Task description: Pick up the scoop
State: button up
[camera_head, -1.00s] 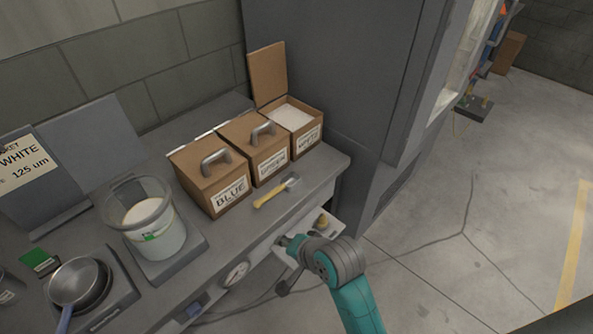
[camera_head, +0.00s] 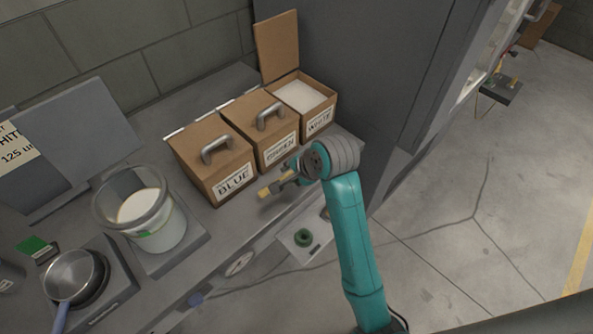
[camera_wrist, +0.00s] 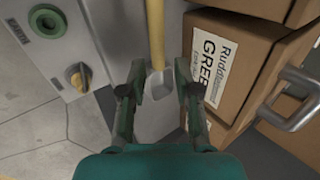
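The scoop lies on the grey bench in front of the brown boxes. Its yellow handle (camera_head: 272,190) shows in the head view; its metal head is hidden there by my gripper (camera_head: 292,174). In the wrist view the handle (camera_wrist: 156,35) runs up from the grey scoop head (camera_wrist: 160,84), which appears between the fingertips. My gripper (camera_wrist: 158,78) is open, with a gap on both sides of the scoop. I cannot tell how far above the scoop the fingertips are.
Boxes marked BLUE (camera_head: 213,168), GREEN (camera_head: 260,133) and WHITE (camera_head: 318,118) stand close behind the scoop; the WHITE one is open. A bucket (camera_head: 165,232) on a scale and a pan (camera_head: 72,276) stand left. The bench's front edge is near the gripper.

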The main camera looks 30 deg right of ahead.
aim_at(286, 177)
jog(key=shift+x, duration=2.8)
jog(key=shift+s+d+f, duration=0.1)
jog(key=shift+s, duration=0.05)
grip_shut()
